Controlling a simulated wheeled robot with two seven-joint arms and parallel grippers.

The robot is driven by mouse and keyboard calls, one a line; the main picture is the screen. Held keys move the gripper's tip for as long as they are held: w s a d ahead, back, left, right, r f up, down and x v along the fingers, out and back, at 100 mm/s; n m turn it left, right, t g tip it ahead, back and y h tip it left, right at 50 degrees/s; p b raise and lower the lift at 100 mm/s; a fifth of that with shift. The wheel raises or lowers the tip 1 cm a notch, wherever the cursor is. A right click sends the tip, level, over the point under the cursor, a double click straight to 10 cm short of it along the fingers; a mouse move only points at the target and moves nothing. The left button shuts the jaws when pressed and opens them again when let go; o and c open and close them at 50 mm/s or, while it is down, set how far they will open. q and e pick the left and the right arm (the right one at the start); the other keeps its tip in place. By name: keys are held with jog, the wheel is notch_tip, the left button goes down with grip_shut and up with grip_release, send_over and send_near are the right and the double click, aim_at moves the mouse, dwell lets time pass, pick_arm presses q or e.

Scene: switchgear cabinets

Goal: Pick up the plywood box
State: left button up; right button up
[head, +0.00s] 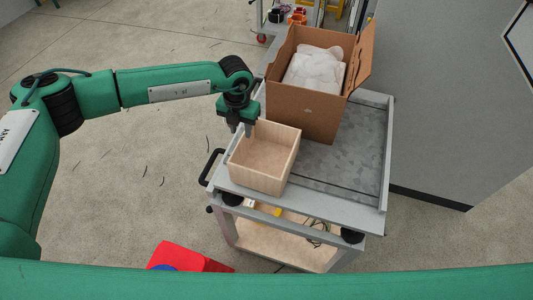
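The plywood box (265,172) is a light, open-topped wooden box. It sits upright at the front left of the cart's grey top (340,168) and looks empty inside. My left gripper (241,130) points down at the box's back left corner, close to the rim. Its two dark fingers show apart with a gap between them. I cannot tell whether they touch the box wall or straddle it. My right gripper is not in view.
A large open cardboard box (305,110) with white wrapping inside stands directly behind the plywood box. The cart has a black handle (211,166) on its left. A grey cabinet (440,100) stands at the right. A red object (190,257) is on the floor.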

aim_at(242, 144)
pick_arm(q)
notch_tip(242, 144, down, 4)
jog(key=shift+w+f+p, duration=0.15)
jog(key=shift+p, duration=0.6)
jog(key=f, duration=0.1)
jog(key=f+p, duration=0.2)
jog(key=f, duration=0.1)
jog(key=shift+w+a+f, duration=0.1)
jog(key=shift+w, duration=0.2)
jog(key=shift+f, duration=0.2)
grip_shut()
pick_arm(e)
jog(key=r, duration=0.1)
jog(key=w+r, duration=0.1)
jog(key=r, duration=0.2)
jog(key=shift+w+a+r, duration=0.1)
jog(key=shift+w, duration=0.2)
